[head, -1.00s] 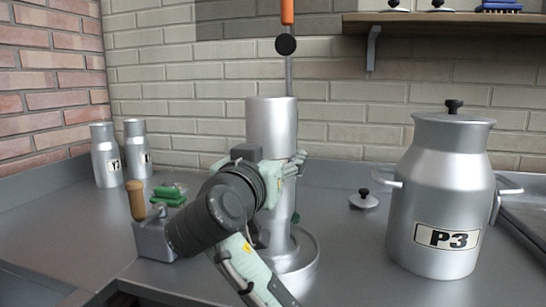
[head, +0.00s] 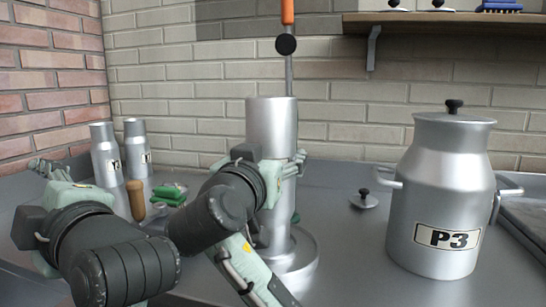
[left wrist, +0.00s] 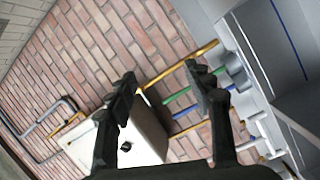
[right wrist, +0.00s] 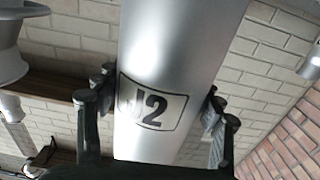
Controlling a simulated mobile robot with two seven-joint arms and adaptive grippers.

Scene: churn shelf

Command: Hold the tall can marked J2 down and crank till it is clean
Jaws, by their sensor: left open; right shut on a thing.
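The tall silver can (head: 270,122) stands upright on a round metal base (head: 306,268) in the head view. Its J2 label (right wrist: 152,104) shows in the right wrist view. My right gripper (right wrist: 155,92) is shut around the can, one finger on each side of the label. My left gripper (left wrist: 162,80) is open and empty, pointing at the brick wall and cabinet. In the head view my left arm is at the left, in front of the crank; only the crank's wooden handle (head: 136,200) shows clearly, and its grey box is hidden.
A large can marked P3 (head: 437,190) with side handles stands at the right. A small lid (head: 364,200) lies between. Two smaller cans (head: 105,155) and green blocks (head: 170,194) are at the left. An orange-handled rod (head: 287,45) rises behind the tall can.

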